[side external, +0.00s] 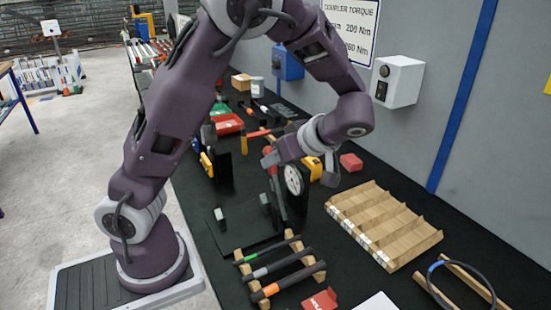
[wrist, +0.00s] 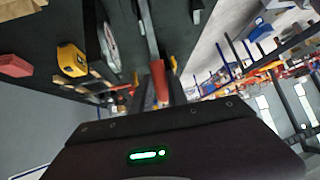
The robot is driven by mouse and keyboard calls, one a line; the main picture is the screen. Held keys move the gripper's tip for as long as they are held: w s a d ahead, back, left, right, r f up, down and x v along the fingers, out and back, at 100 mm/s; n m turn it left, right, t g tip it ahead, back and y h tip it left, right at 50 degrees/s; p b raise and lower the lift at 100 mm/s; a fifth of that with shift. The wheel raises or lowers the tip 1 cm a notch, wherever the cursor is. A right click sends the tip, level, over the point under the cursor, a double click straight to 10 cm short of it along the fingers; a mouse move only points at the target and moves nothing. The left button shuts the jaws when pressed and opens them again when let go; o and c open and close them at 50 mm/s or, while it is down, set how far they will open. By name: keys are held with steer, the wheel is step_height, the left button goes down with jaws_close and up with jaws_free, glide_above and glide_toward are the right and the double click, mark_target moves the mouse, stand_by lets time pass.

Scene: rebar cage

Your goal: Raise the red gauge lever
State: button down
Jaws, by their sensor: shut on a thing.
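The red gauge lever has a red grip (side external: 268,152) on a grey bar that slopes down to a dark base plate (side external: 235,235) on the bench. In the wrist view its red grip (wrist: 160,82) points toward me, with the grey bar running up the picture. My gripper (side external: 271,160) is at the top of the lever, shut on the red grip; the fingers partly hide it. A round white-faced gauge (side external: 293,180) stands upright beside the lever, and shows edge-on in the wrist view (wrist: 109,47).
A yellow tool (side external: 314,168) and a red block (side external: 351,162) lie beyond the gauge. A wooden divided tray (side external: 385,225) is to the right. A wooden rack with several dark bars (side external: 280,268) is in front. Tools and a red bin (side external: 228,124) crowd the bench behind.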

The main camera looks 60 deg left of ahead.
steer(key=c, duration=1.3)
jaws_free()
steer(key=v, duration=0.7)
steer(key=shift+d, duration=0.1)
steer(key=s+d+r+m+t+h, duration=0.1)
steer(key=s+d+m+t+h, duration=0.2)
steer(key=s+m, duration=0.5)
steer(key=s+d+r+m+t+h, duration=0.2)
steer(key=s+d+m+t+h, duration=0.2)
steer(key=s+m, duration=0.4)
steer(key=m+t+h, duration=0.1)
steer(key=m+h, duration=0.1)
steer(key=m, duration=0.1)
steer(key=shift+r+m, duration=0.3)
